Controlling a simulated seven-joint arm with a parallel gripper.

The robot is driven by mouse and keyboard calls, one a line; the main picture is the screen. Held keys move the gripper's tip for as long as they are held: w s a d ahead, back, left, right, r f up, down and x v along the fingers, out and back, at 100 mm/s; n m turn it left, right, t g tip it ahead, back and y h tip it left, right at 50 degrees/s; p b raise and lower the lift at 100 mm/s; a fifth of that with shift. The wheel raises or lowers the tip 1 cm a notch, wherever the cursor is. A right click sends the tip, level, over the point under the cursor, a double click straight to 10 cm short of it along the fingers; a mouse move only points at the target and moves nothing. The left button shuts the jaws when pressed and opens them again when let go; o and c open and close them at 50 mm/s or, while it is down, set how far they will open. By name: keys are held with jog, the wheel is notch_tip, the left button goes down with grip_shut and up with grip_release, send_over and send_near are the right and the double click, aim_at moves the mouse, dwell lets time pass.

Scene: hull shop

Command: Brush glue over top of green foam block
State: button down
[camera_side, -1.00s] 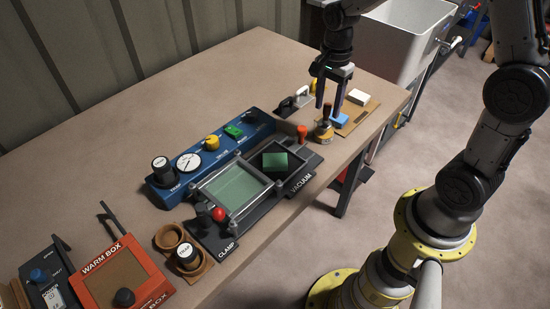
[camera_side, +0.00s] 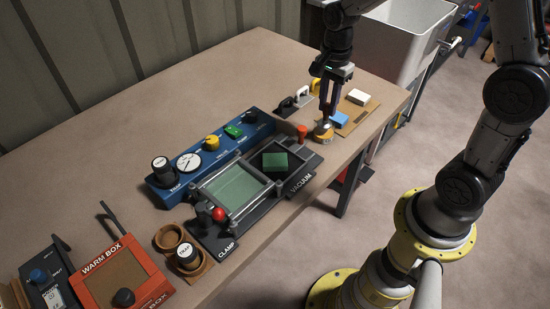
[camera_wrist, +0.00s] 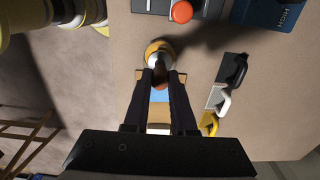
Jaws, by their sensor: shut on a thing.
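The green foam block (camera_side: 275,160) lies in the dark square recess of the vacuum plate (camera_side: 312,163) in the side view. A small glue pot (camera_side: 323,136) with a yellow-tan body and a metal top stands to its right, near the table's far-right part; it also shows in the wrist view (camera_wrist: 158,46). My gripper (camera_side: 327,114) is over the pot, fingers pointing down. In the wrist view my gripper (camera_wrist: 161,76) is shut on the brown brush handle (camera_wrist: 161,82). The brush's bristles are hidden in the pot.
A board with a blue block (camera_side: 339,119) and a white block (camera_side: 358,97) lies right of the pot. Black, white and yellow handled tools (camera_wrist: 221,98) lie close by. An orange-red knob (camera_side: 302,130) stands between pot and vacuum plate. The clamp frame (camera_side: 234,188) adjoins the plate.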

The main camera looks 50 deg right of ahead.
dwell(0.6)
jog(key=shift+r, duration=3.5)
jog(key=shift+w+a+n, duration=0.1)
jog(key=shift+a+n, duration=0.05)
jog(key=shift+n, duration=0.55)
jog(key=a+f+n, duration=0.2)
jog(key=a+n, duration=0.1)
jog(key=a, duration=0.4)
jog(key=a+f+n, duration=0.2)
jog(key=a+n, duration=0.2)
jog(key=a, duration=0.4)
jog(key=shift+w+f+n, duration=0.15)
jog(key=shift+f+n, duration=0.1)
jog(key=shift+n, duration=0.05)
jog(key=shift+a+f, duration=0.1)
jog(key=shift+f, duration=0.2)
